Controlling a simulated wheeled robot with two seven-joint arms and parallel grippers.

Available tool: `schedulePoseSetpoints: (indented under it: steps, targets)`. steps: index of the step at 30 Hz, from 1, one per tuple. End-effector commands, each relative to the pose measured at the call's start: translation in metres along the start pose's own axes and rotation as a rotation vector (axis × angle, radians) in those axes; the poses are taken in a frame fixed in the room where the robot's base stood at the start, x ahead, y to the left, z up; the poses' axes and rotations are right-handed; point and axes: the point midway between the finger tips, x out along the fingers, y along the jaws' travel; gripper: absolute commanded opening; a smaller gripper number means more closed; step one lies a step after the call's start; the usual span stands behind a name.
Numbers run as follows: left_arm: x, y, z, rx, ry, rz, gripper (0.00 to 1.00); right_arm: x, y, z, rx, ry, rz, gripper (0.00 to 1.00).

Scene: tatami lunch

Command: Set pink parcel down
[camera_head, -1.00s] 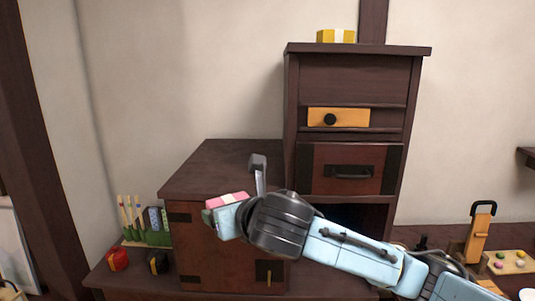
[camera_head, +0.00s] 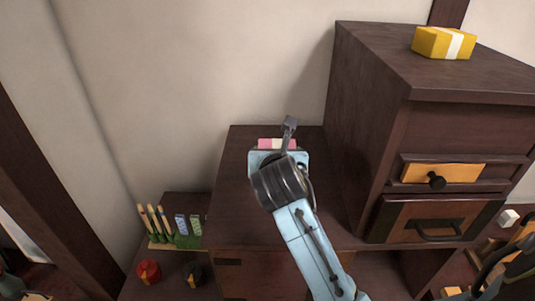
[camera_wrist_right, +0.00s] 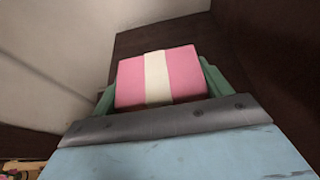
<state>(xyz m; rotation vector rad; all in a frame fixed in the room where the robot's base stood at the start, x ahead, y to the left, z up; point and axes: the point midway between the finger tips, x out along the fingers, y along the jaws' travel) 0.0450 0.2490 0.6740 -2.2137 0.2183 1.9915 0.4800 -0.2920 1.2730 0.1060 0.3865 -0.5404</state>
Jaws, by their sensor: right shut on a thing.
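The pink parcel (camera_head: 277,144) has a pale band around it. It is over the dark top of the low cabinet (camera_head: 240,170), left of the tall chest. In the right wrist view the parcel (camera_wrist_right: 158,77) sits between the green fingers of my right gripper (camera_wrist_right: 158,98), which is shut on it. The head view shows my right gripper (camera_head: 278,150) over the cabinet top, partly hiding the parcel. I cannot tell whether the parcel touches the surface.
The tall chest (camera_head: 375,120) stands right of the cabinet top, with a yellow parcel (camera_head: 443,43) on it. A rack of sticks and blocks (camera_head: 175,228), a red item (camera_head: 149,271) and a black item (camera_head: 193,274) are lower left. Bare cabinet top lies around the gripper.

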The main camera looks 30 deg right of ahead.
Motion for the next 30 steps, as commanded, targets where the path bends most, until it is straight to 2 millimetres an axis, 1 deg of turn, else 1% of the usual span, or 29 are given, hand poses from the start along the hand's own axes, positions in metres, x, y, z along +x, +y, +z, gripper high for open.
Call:
schedulePoseSetpoints:
  steps: [1, 3, 7, 13, 18, 21, 30]
  targets:
    - [-0.001, 0.001, 0.007, 0.0, -0.011, 0.001, 0.0, 0.003, -0.002, -0.01, -0.001, 0.007, -0.006, 0.52]
    - [-0.001, 0.002, 0.013, 0.0, -0.02, 0.002, 0.0, 0.008, -0.002, -0.024, -0.001, 0.007, -0.006, 0.52]
    - [-0.001, 0.003, 0.019, 0.0, -0.029, 0.003, 0.0, 0.017, -0.002, -0.044, 0.0, 0.005, -0.005, 0.52]
    - [-0.001, 0.003, 0.019, 0.001, -0.029, 0.004, 0.0, 0.025, -0.001, -0.061, 0.002, 0.002, -0.004, 0.52]
    - [-0.002, 0.002, 0.012, 0.001, -0.019, 0.003, 0.0, 0.034, -0.001, -0.084, 0.0, 0.003, -0.004, 0.52]
    - [-0.003, 0.002, 0.008, 0.001, -0.012, 0.002, 0.0, 0.036, -0.001, -0.089, 0.002, 0.0, -0.003, 0.52]
    - [-0.002, 0.002, 0.008, 0.002, -0.011, 0.002, 0.0, 0.037, -0.001, -0.09, 0.002, -0.001, -0.002, 0.52]
